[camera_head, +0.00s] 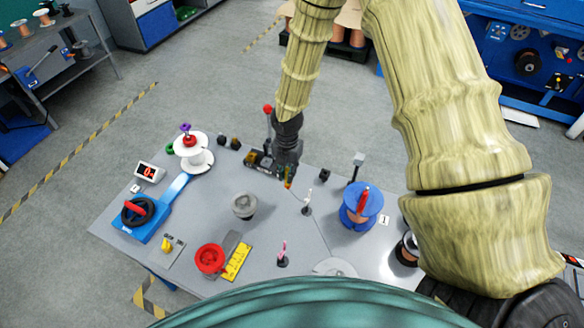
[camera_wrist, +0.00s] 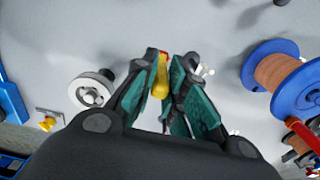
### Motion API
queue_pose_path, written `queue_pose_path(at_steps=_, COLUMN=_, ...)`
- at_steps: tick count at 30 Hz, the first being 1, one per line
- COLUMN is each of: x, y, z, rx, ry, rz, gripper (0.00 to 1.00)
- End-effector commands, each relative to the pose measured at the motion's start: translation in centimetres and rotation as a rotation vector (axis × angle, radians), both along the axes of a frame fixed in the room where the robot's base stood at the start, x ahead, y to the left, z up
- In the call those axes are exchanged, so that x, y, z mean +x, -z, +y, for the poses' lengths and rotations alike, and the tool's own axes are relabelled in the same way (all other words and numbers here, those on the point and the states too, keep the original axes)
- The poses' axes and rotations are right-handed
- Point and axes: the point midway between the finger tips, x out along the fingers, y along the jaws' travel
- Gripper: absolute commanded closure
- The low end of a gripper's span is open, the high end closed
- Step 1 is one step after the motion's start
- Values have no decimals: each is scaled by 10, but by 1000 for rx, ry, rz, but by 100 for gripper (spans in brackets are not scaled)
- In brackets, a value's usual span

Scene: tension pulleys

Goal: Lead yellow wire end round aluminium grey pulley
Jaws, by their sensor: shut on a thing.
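My gripper (camera_head: 287,176) points down over the back middle of the grey table, and also shows in the wrist view (camera_wrist: 175,68). Its teal fingers are shut on the yellow wire end (camera_wrist: 161,80), a small yellow piece with a red tip beside it. The aluminium grey pulley (camera_head: 244,206) stands on the table to the left of and in front of the gripper, apart from it. In the wrist view the pulley (camera_wrist: 90,92) is left of the fingers. The wire's course is too thin to follow.
A blue spool with copper wire (camera_head: 360,207) stands right. A white post (camera_head: 307,203) and a pink-tipped post (camera_head: 283,256) stand between. A red pulley (camera_head: 210,258) sits by a yellow scale (camera_head: 237,262). A white spool (camera_head: 193,150) and blue crank unit (camera_head: 143,218) stand left.

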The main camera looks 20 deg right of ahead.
Motion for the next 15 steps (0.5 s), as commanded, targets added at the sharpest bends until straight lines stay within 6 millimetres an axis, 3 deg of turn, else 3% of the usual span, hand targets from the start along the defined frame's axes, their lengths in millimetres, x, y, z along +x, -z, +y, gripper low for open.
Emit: queue_pose_path(at_steps=15, x=-11, y=1, z=23, rx=-1, ry=0, rz=1, gripper=100)
